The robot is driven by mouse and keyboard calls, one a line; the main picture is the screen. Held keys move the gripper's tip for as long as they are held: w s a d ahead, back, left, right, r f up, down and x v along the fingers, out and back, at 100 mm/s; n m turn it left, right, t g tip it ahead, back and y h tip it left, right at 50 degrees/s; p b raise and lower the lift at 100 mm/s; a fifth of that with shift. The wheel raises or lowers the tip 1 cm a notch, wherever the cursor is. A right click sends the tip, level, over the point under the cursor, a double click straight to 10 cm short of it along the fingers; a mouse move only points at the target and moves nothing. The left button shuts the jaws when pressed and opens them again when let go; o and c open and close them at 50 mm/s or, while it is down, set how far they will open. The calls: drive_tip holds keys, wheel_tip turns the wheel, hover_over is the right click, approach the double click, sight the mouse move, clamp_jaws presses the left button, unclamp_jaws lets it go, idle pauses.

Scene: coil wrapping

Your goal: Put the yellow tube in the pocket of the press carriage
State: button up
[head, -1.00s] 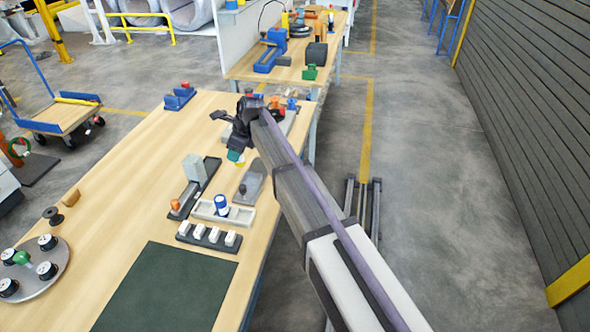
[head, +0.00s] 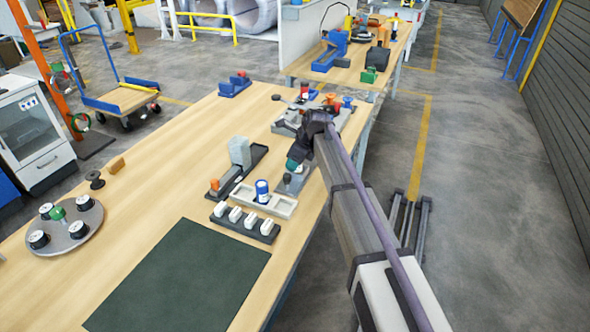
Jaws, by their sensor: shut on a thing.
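My gripper (head: 292,163) hangs over the far right part of the wooden table, above a grey plate (head: 300,180) with a dark knob. Its teal tip points down. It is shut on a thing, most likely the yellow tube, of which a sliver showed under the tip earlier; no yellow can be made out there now. The press (head: 240,153) has a grey block on a dark base just left of my gripper. An orange-topped piece (head: 215,185) sits at its near end. I cannot make out the carriage pocket.
A pale tray (head: 282,207) holding a blue-and-white cylinder (head: 262,191) and a dark rack (head: 236,226) of white pieces stand nearer. A green mat (head: 185,275) and a round plate with spools (head: 66,245) lie in front.

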drive_tip(key=shift+r, duration=0.15)
drive_tip(key=shift+f, duration=0.2)
drive_tip(key=o, duration=0.9)
drive_tip(key=shift+o, duration=0.2)
drive_tip(key=shift+r, duration=0.15)
drive_tip(key=shift+d+r+p, duration=0.1)
drive_tip(key=shift+r+p, duration=0.25)
drive_tip(key=shift+p, duration=0.1)
drive_tip(key=p+v, duration=1)
drive_tip(key=v, duration=0.1)
drive_tip(key=shift+r, duration=0.15)
